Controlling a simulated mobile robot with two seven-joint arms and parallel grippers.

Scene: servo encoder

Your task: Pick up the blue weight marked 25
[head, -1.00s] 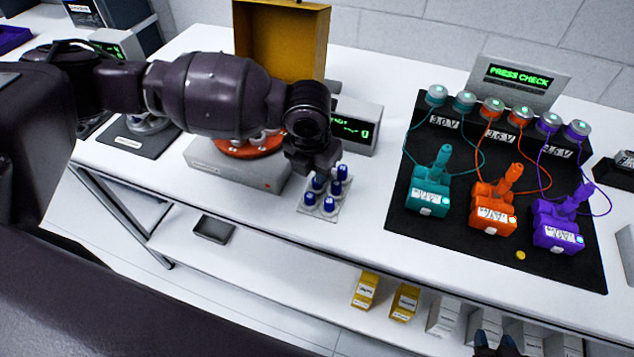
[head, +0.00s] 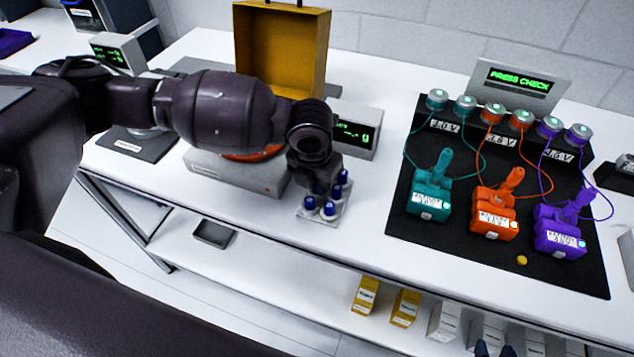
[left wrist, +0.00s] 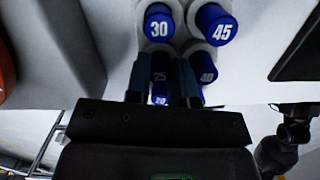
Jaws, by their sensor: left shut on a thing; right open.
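The blue weight marked 25 (left wrist: 160,72) stands between the two fingers of my left gripper (left wrist: 161,88) in the left wrist view. In the head view the left gripper (head: 318,178) reaches down over the back of the weight group and is shut on that weight, which it largely hides there. My right gripper (head: 494,349) shows only as dark, open fingertips at the bottom edge of the head view.
The weights stand on a small pale tray (head: 318,220) near the bench's front edge. A scale (head: 235,172) with an orange plate is left of it. A black mat (head: 445,235) with teal, orange and purple devices lies right. Clear white bench lies between.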

